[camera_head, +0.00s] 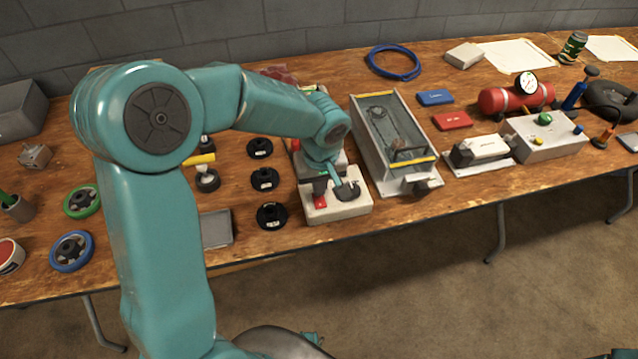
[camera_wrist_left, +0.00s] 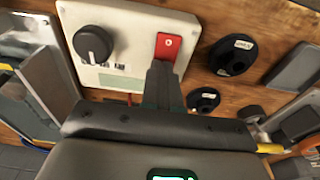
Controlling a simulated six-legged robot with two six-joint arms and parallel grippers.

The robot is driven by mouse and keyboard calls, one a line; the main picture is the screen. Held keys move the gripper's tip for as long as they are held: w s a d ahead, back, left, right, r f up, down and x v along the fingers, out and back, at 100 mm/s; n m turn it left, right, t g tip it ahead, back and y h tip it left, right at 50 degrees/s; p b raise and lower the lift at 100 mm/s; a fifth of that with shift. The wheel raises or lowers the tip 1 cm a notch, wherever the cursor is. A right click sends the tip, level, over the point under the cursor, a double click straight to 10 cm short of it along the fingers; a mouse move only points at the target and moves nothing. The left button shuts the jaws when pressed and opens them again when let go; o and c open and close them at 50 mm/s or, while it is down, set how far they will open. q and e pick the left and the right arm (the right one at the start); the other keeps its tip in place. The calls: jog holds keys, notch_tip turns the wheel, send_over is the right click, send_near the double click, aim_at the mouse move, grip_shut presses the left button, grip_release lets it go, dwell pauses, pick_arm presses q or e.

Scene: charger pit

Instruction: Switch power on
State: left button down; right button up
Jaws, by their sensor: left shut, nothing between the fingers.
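A pale box (camera_head: 345,209) stands at the front edge of the bench, with a red rocker switch (camera_head: 320,201) and a black round knob (camera_head: 348,191) on it. In the left wrist view the red switch (camera_wrist_left: 168,46) is upper centre and the knob (camera_wrist_left: 92,43) is to its left. My left gripper (camera_head: 322,183) is over the box, shut and empty. In the left wrist view its fingertips (camera_wrist_left: 161,66) overlap the near end of the switch; I cannot tell whether they touch. The rest of the switch shows. My right gripper is not in view.
Several black round discs (camera_head: 265,179) lie left of the box. A long grey tray with yellow ends (camera_head: 363,151) stands close on its right. A grey plate (camera_head: 216,229) lies near the front edge. Floor is open in front of the bench.

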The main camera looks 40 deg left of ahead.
pick_arm(q)
jog(key=shift+f+b, duration=0.4)
jog(key=shift+b, duration=0.15)
jog(key=shift+r, duration=0.2)
jog(key=shift+s, duration=0.1)
jog(key=shift+s+d, duration=0.1)
jog(key=shift+d, duration=0.1)
jog(key=shift+s+d+r, duration=0.25)
jog(key=shift+s+d, duration=0.05)
jog(key=shift+d, duration=0.05)
jog(key=shift+a, duration=0.1)
